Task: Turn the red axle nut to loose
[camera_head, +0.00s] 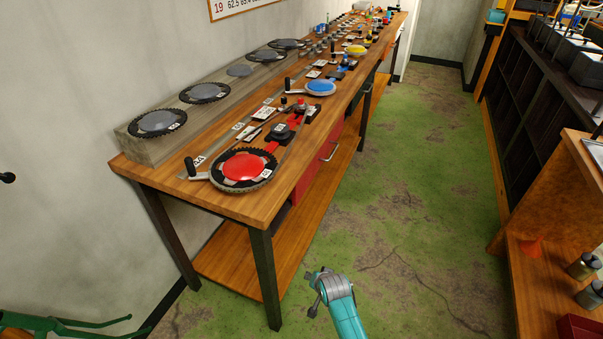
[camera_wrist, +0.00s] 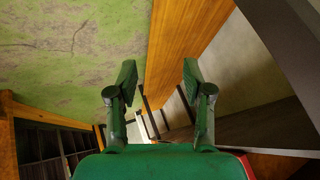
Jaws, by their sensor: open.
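A station with a red disc (camera_head: 243,167) inside a dark toothed ring lies at the near end of the long wooden workbench (camera_head: 222,204). A red part (camera_head: 299,107) stands a little behind it. I cannot tell which red piece is the axle nut, nor how tight it is; these parts are small. My gripper (camera_head: 314,283) is low over the floor, right of the bench and well apart from the station. In the wrist view my gripper (camera_wrist: 156,82) has its two green fingers spread with nothing between them. No red nut shows in the wrist view.
A black-knobbed crank (camera_head: 192,168) stands at the disc's left. Blue (camera_head: 320,87) and yellow stations lie farther along the bench. A grey ledge with dark rings runs along the wall. The green floor (camera_head: 420,180) is clear. Shelves (camera_head: 530,100) stand at the right.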

